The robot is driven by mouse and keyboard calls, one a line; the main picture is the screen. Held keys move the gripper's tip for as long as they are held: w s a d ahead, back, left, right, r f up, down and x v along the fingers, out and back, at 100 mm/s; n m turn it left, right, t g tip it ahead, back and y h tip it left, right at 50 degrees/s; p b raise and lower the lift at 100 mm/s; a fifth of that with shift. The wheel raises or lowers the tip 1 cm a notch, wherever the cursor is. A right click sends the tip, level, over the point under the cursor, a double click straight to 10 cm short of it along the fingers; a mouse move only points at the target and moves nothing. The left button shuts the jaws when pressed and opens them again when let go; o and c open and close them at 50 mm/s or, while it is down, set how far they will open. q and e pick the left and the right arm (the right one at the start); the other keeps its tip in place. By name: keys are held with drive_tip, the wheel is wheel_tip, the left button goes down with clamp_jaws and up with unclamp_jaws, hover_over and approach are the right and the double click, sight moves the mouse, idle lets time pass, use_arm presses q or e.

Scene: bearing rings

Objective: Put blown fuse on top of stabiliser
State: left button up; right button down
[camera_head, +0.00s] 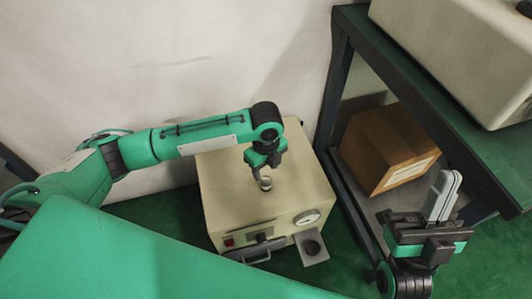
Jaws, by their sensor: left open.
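The stabiliser (228,195) is a beige box with a round gauge and a dark handle on its front, standing on the green floor by the wall. A small silvery cylindrical piece (266,184), apparently the blown fuse, shows on or just above its top face. My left gripper (262,178) points down over the stabiliser's top, open, with its fingertips right at this piece. Whether they touch it is too small to tell. My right gripper (443,194) is at the lower right, apart from the stabiliser, its grey fingers pointing up, close together and seemingly empty.
A dark-framed shelf unit (334,95) stands right of the stabiliser. A cardboard box (375,155) sits on its lower shelf and a large beige case (455,50) on its green top. A small grey block (311,247) is at the stabiliser's front right corner.

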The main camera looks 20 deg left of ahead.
sight(266, 179)
use_arm(q)
drive_tip(key=s+d+r+n+t+h+p, duration=0.1)
drive_tip(key=s+d+r+n+t+h, duration=0.1)
drive_tip(key=d+r+n+t+h, duration=0.5)
drive_tip(key=s+d+r+n+t+h+p, duration=0.1)
drive_tip(key=d+r+h, duration=0.4)
drive_tip(key=d, duration=0.6)
drive_tip(key=s+a+r+n+t+y, duration=0.2)
drive_tip(key=s+a+r+n+t, duration=0.2)
drive_tip(key=a+r+n+t, duration=0.3)
drive_tip(key=s+a+r+n+t+y, duration=0.2)
drive_tip(key=s+a+r+n+t, duration=0.3)
drive_tip(key=a+r+n+t, duration=0.2)
drive_tip(key=shift+s+a+r+t+y, duration=0.2)
drive_tip(key=shift+a+r+t+y, duration=0.15)
drive_tip(key=shift+a+t, duration=0.85)
use_arm(e)
drive_tip(key=w+a+f+g+h, duration=0.1)
drive_tip(key=w+a+f+g, duration=0.1)
drive_tip(key=w+f+g, duration=0.2)
wheel_tip(266, 179, down, 2)
drive_tip(key=shift+w+a+f+g, duration=0.15)
drive_tip(key=shift+a+g, duration=0.25)
drive_tip(key=shift+g, duration=0.4)
